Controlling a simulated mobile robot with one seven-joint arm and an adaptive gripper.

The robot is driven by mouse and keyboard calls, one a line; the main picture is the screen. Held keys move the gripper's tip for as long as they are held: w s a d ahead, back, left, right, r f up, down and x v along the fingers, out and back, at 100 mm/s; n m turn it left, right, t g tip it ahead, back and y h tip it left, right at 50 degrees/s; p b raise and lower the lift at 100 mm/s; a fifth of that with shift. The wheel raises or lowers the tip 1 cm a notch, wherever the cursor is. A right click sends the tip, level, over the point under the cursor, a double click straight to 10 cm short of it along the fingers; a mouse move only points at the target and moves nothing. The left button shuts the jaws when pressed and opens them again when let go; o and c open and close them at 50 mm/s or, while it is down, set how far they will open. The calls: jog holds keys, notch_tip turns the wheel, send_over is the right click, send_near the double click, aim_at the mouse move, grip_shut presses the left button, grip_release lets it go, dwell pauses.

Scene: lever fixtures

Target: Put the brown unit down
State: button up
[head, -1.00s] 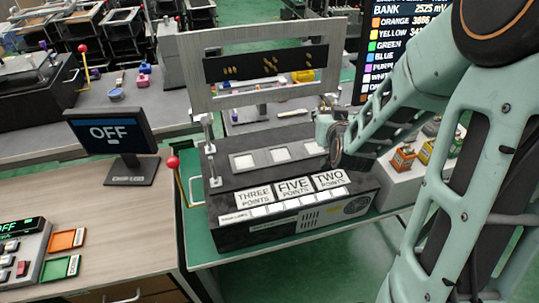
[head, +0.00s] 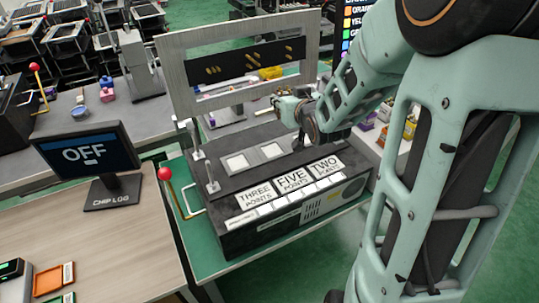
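I cannot make out a brown unit for certain. My gripper (head: 287,106) is small in the head view, above the right rear of a black machine (head: 265,234), in front of its grey upright frame (head: 170,72). Its fingers are too small to read, and I cannot tell whether anything is between them. The machine's top has pale square pads (head: 236,162); my arm covers the right end of their row. Cards reading THREE, FIVE and TWO POINTS (head: 291,180) lie along its front. Small gold pieces show on the frame's dark panel (head: 225,68).
A red-knobbed lever (head: 164,174) stands at the machine's left. A monitor reading OFF (head: 85,155) stands on the wooden desk (head: 115,245). Small bottles sit at the right, partly behind my arm. Bare green tabletop (head: 205,258) shows beside the machine.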

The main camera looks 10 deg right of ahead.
jog(key=shift+s+d+r+n+y+b, duration=0.1)
jog(key=shift+d+n+y+b, duration=0.25)
jog(key=shift+d+b, duration=0.4)
jog(key=s+d+f+n+y+b, duration=0.2)
jog(key=s+d+f+b, duration=0.1)
jog(key=s+d+b, duration=0.3)
jog(key=shift+g+y, duration=0.25)
jog(key=shift+g, duration=0.05)
jog(key=w+a+f+b, duration=0.1)
jog(key=w+a+f, duration=0.1)
jog(key=a+f, duration=0.1)
jog(key=w+a+f+b, duration=0.2)
jog(key=w+a+f, duration=0.1)
jog(key=f, duration=0.2)
jog(key=w+a+f+b, duration=0.2)
jog(key=w+a+f, duration=0.1)
jog(key=a+f, duration=0.1)
jog(key=shift+w+f, duration=0.1)
jog(key=shift+f, duration=0.55)
jog(key=shift+f+b, duration=0.15)
jog(key=shift+b, duration=0.2)
jog(key=o, duration=1.3)
